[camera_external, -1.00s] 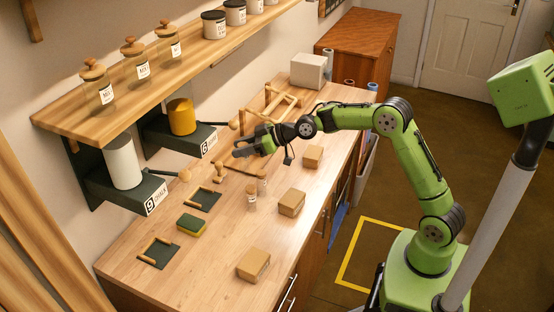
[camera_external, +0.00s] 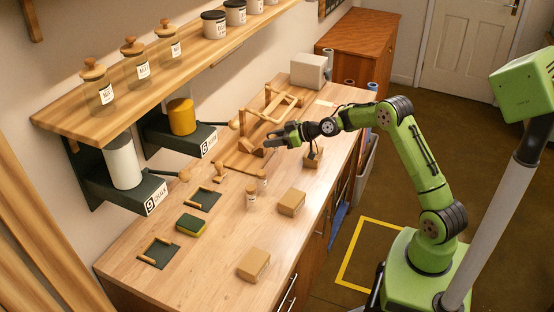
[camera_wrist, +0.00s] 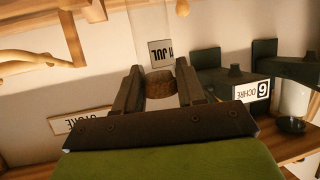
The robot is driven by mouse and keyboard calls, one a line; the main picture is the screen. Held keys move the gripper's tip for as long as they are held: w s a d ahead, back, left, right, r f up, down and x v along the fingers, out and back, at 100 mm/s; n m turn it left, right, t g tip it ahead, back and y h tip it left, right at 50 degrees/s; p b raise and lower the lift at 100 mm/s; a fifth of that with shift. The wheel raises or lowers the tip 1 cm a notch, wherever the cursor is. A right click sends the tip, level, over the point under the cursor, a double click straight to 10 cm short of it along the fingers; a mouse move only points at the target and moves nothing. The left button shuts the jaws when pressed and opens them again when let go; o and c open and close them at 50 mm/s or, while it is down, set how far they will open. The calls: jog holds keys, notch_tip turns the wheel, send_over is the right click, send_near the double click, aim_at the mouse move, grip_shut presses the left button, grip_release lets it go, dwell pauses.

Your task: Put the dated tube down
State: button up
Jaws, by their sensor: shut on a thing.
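My gripper (camera_external: 272,143) is above the far half of the wooden table, near the wooden rack (camera_external: 236,158). The tube points away from the camera, cork between the fingers. It is too small to make out in the external view.
Cardboard-coloured boxes (camera_external: 291,202) (camera_external: 253,264) stand along the table's right edge. Wall dispensers (camera_external: 123,165) and a jar shelf (camera_external: 150,88) overhang the left. Bare tabletop (camera_external: 215,255) lies between.

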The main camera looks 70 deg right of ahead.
aim_at(273, 157)
notch_tip(273, 157, down, 8)
jog(key=shift+r, duration=0.1)
jog(key=shift+b, duration=0.4)
jog(key=o, duration=1)
jog(key=shift+o, duration=0.2)
